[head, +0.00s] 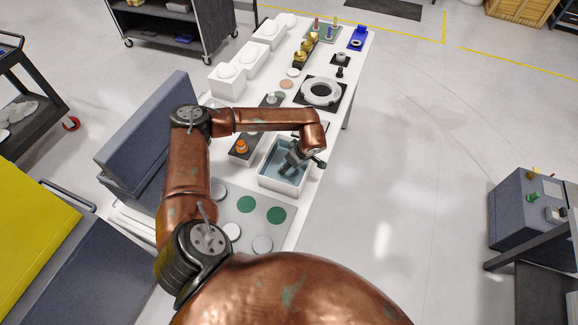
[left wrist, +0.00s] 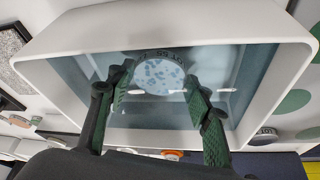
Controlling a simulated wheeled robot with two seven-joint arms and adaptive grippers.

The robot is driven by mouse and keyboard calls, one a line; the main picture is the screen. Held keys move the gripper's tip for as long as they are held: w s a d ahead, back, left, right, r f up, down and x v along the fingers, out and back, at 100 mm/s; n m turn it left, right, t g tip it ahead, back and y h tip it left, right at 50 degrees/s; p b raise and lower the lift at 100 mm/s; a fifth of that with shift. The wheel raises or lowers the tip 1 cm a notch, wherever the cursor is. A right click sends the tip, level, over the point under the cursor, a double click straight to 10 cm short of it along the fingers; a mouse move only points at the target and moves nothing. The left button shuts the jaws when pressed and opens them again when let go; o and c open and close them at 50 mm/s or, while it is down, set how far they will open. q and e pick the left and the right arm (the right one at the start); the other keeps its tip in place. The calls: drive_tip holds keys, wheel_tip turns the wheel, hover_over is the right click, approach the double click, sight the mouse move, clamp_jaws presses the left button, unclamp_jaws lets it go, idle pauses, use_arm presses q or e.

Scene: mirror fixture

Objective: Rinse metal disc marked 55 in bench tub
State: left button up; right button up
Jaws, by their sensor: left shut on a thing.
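The bench tub (head: 279,184) is a white square tub with blue-grey water in it, on the white bench. Its white rim (left wrist: 180,22) frames the left wrist view. My left gripper (head: 291,160) reaches down into the tub. In the left wrist view my left gripper (left wrist: 160,80) has its dark green fingers on both sides of a round pale disc (left wrist: 158,74) with blue blotches, and is shut on it. The disc is hidden in the head view. My right gripper is out of view.
A grey plate (head: 232,208) with green circles and pale discs lies on the near side of the tub. A dark block with an orange knob (head: 242,146) stands left of it. A ring fixture (head: 321,92) and white bins (head: 228,82) are farther along. Open floor lies right.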

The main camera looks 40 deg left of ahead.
use_arm(q)
wheel_tip(320, 180, up, 10)
drive_tip(key=p, duration=0.5)
idle(0.6)
drive_tip(key=shift+r, duration=0.1)
idle(0.9)
wheel_tip(320, 180, up, 4)
drive_tip(key=shift+f+p, duration=0.1)
drive_tip(key=shift+p, duration=0.9)
